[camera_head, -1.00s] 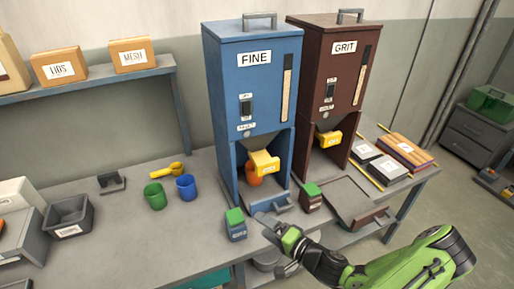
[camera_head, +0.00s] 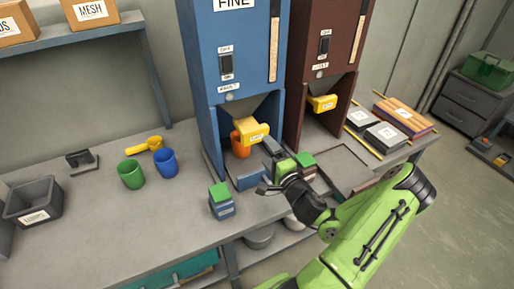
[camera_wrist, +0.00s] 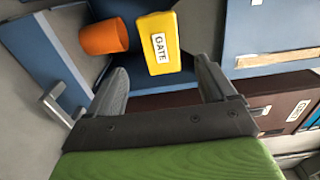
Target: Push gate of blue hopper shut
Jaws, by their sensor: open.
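The blue hopper (camera_head: 232,50), labelled FINE, stands on the bench with an open bay at its base. Its yellow gate (camera_head: 254,132) sticks out at the top of the bay; in the wrist view the gate (camera_wrist: 165,42) bears the word GATE. An orange cup (camera_head: 240,148) is under and beside the gate, and it also shows in the wrist view (camera_wrist: 104,37). My gripper (camera_head: 268,168) is open and empty in front of the bay, below and right of the gate. In the wrist view the gate appears just beyond the gap between the fingers. I cannot tell whether they touch it.
A brown hopper (camera_head: 325,40) with its own yellow gate (camera_head: 322,103) stands close on the right.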

